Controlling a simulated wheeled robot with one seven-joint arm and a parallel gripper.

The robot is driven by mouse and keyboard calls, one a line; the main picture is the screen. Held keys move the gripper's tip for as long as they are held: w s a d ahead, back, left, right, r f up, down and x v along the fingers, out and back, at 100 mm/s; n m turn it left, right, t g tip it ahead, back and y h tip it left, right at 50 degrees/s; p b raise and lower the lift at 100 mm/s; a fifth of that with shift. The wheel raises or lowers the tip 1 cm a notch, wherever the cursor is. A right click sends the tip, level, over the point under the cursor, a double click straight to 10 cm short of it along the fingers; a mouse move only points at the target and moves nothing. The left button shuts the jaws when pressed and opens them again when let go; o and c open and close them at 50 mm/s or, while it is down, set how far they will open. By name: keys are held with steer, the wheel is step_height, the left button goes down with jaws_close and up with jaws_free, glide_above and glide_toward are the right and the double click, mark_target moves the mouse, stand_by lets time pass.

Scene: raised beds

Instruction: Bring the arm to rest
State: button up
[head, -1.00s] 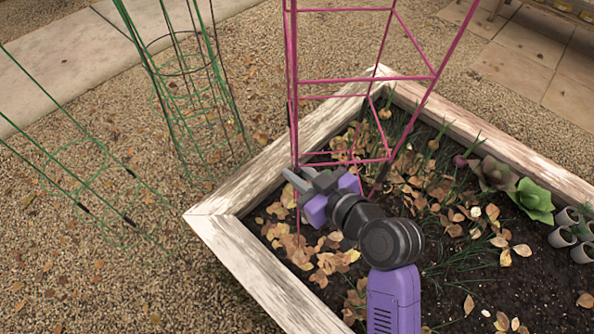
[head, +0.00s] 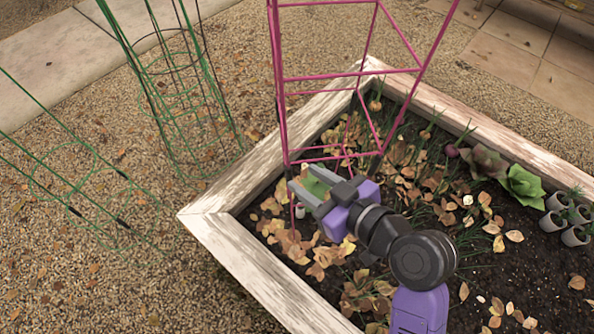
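My gripper (head: 302,177) is at the end of my purple and black arm, over the near left corner of the raised bed (head: 240,262). Its two grey fingers are apart and point up and left. A patch of green shows between them; I cannot tell whether it is held or lies behind. The fingertips are close to the lower part of a pink wire cage (head: 350,78) standing in the bed; I cannot tell whether they touch it.
Green wire cages stand on the gravel (head: 60,270) at left. In the bed are dry leaves, a green rosette plant (head: 525,187) and small grey pots (head: 555,222) at right. Paving borders the gravel.

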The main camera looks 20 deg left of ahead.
steer(key=shift+s+d+r, duration=0.2)
steer(key=shift+s+d, duration=0.1)
steer(key=shift+d, duration=0.3)
